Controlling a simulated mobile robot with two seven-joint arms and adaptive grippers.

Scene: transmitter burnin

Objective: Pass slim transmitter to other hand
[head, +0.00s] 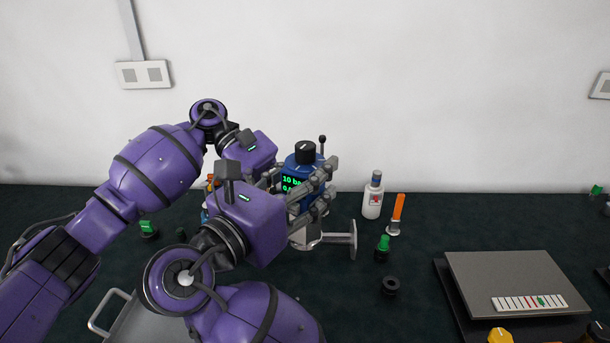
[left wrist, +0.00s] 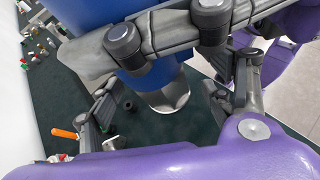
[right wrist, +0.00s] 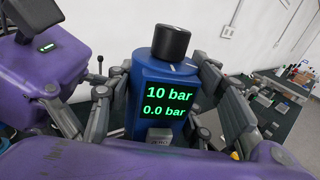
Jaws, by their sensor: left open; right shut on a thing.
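The slim transmitter (head: 304,160) is a blue upright body with a black knob on top and a green-lettered display. In the right wrist view the transmitter (right wrist: 160,95) faces me and reads 10 bar and 0.0 bar. My right gripper (head: 318,194) is shut on its body. My left gripper (head: 298,174) is open, with its fingers around the same body from behind. In the left wrist view the blue body (left wrist: 140,88) stands between the fingers, with a silver lower end. Grippers and arms hide much of the transmitter in the head view.
A silver flanged fitting (head: 340,239) shows below the grippers. A white bottle (head: 373,197), an orange-handled tool (head: 398,208), a green-topped part (head: 382,248) and a black ring (head: 390,286) stand to the right. A grey panel (head: 505,275) lies farther right. A wall closes the back.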

